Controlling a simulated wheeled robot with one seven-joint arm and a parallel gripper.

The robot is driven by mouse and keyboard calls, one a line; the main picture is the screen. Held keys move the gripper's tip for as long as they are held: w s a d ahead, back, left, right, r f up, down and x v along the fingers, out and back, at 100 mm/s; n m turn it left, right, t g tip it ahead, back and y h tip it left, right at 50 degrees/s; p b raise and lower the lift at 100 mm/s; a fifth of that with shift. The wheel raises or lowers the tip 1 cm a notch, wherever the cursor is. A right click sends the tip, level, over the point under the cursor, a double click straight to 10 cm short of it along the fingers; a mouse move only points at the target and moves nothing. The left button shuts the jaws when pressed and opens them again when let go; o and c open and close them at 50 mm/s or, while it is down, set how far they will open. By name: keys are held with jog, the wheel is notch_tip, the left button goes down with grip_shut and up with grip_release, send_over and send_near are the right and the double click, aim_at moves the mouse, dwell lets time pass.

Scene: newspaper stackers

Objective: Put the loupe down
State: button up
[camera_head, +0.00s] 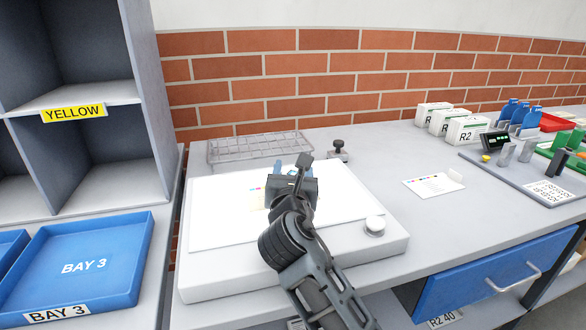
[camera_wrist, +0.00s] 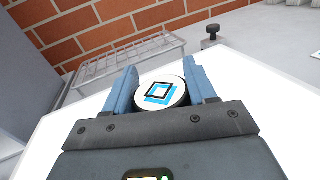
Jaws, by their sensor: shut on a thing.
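The loupe (camera_wrist: 162,94) shows in the wrist view as a round piece with a white top, marked with overlapping black and blue squares. My gripper (camera_wrist: 162,88) is shut on it, one blue-grey finger at each side. In the head view my gripper (camera_head: 287,185) is over the back middle part of the white light table (camera_head: 205,288), and its body hides the loupe there. I cannot tell whether the loupe's underside touches the surface.
A wire rack (camera_head: 260,147) stands behind the light table, with a black-knobbed piece (camera_head: 338,147) to its right.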

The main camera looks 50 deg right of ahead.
jog(key=o, duration=1.1)
jog(key=shift+o, duration=0.2)
jog(key=shift+r, duration=0.75)
jog(key=v, duration=1.2)
jog(key=shift+f, duration=0.15)
